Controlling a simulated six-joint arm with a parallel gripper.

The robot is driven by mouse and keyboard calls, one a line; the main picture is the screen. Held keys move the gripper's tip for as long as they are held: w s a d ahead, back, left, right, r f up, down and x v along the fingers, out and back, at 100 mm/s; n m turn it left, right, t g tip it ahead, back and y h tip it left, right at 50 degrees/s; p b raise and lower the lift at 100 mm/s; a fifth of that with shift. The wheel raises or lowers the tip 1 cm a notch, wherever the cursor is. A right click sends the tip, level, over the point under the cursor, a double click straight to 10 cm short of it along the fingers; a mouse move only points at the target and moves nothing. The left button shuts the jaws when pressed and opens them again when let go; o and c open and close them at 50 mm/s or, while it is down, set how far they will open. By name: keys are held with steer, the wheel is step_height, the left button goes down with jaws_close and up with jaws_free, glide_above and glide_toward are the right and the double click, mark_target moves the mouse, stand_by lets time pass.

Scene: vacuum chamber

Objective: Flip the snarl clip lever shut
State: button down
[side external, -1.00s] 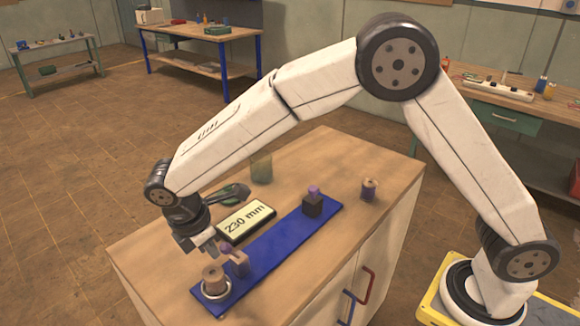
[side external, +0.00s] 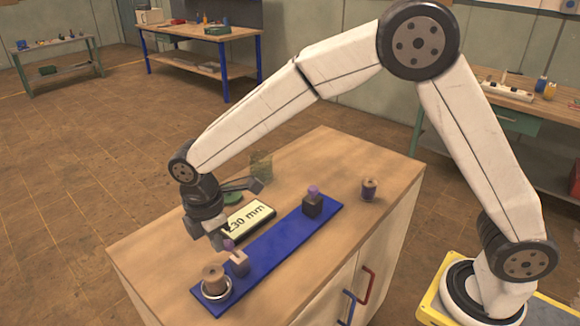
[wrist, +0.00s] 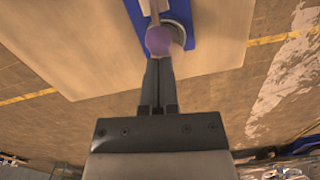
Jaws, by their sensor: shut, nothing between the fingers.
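A blue board (side external: 272,249) lies along the worktop. Near its left end stands a small tan block (side external: 240,264), with a purple knob (side external: 229,245) beside its top; I take these as the clip and its lever. My gripper (side external: 225,240) is shut and empty, its fingertips right at the purple knob. In the wrist view my shut fingers (wrist: 158,62) point at the purple knob (wrist: 158,40) and seem to meet it; contact is not certain. The knob and fingers hide part of the lever there.
A tan spool (side external: 213,277) stands on a metal ring at the board's left end. A dark block (side external: 313,206) with a purple top stands near the other end. A "230 mm" display (side external: 250,218) lies behind the board. Another spool (side external: 369,189) stands to the right.

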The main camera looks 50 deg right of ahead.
steer(key=d+y, duration=0.2)
steer(key=y, duration=0.1)
steer(key=shift+d+r, duration=0.25)
steer(key=shift+r, duration=0.15)
steer(key=shift+d+r+y, duration=0.1)
steer(key=shift+d+y, duration=0.9)
steer(key=shift+y, duration=0.4)
steer(key=shift+r, duration=0.1)
steer(key=shift+r, duration=0.7)
steer(key=shift+a, duration=0.1)
